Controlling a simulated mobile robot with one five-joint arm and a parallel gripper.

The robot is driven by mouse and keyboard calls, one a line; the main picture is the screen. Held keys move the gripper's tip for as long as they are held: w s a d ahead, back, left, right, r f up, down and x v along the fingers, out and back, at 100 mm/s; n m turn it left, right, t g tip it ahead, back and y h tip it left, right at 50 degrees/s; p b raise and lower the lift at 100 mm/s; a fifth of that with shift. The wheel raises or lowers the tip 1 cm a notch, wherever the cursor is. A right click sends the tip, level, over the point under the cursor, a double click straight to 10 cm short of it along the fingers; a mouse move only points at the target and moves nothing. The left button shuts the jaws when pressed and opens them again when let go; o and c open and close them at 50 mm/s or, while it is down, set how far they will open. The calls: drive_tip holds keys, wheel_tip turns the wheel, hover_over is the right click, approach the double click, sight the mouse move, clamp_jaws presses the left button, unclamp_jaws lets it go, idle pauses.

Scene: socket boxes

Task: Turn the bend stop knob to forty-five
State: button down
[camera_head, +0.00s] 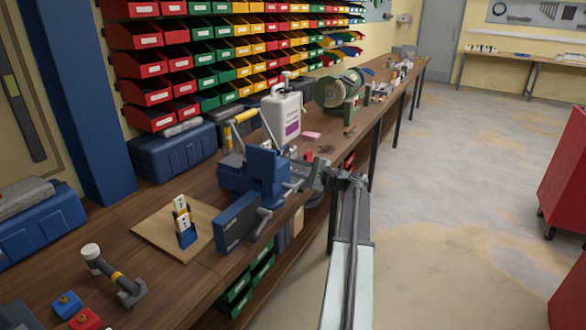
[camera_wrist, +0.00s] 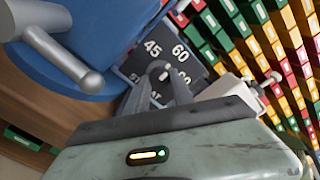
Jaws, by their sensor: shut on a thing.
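The bend stop knob (camera_wrist: 158,70) is a small grey knob on a dark dial plate (camera_wrist: 134,66) with white numbers. In the wrist view 45 and 60 are readable above it. Lower markings are partly hidden by my fingers. My gripper (camera_wrist: 164,84) is shut on the knob, one finger on each side. A small pale mark shows at the knob, but I cannot tell surely which number it points to. In the head view my gripper (camera_head: 338,180) reaches the right side of the blue bending machine (camera_head: 266,178), and the knob is hidden there.
A grey lever with a rounded end (camera_wrist: 88,80) lies left of my gripper in the wrist view. A white jug (camera_head: 282,112) and a green grinder (camera_head: 343,90) stand behind the machine on the bench.

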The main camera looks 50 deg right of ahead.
drive_tip(key=n, duration=1)
drive_tip(key=shift+n, duration=0.3)
idle(0.4)
drive_tip(key=c, duration=1.1)
unclamp_jaws()
drive_tip(key=v, duration=0.8)
